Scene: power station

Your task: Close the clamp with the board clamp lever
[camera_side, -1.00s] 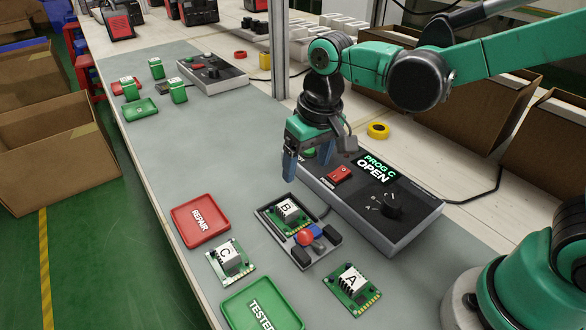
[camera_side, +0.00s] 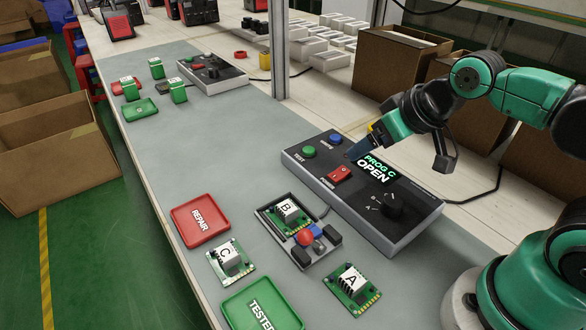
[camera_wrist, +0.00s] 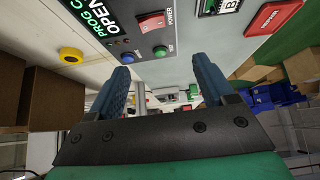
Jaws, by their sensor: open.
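The board clamp (camera_side: 270,215) is a dark fixture holding green board B (camera_side: 286,214). Its lever has a red ball knob (camera_side: 305,238) at the fixture's front, beside a blue block; its exact angle is hard to tell. The tester box (camera_side: 400,225) behind it has a display (camera_side: 372,166) reading "PROG C OPEN". My gripper (camera_side: 358,150) is tilted over the back of the box, well away from the lever. In the wrist view my gripper (camera_wrist: 163,75) is open, with nothing between its fingers.
Board C (camera_side: 230,260) and board A (camera_side: 352,290) lie loose beside the clamp. The red REPAIR tray (camera_side: 200,222) and green TESTED tray (camera_side: 262,308) are to its left and front. Yellow tape (camera_wrist: 71,55) lies behind the box. Cardboard boxes line the back.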

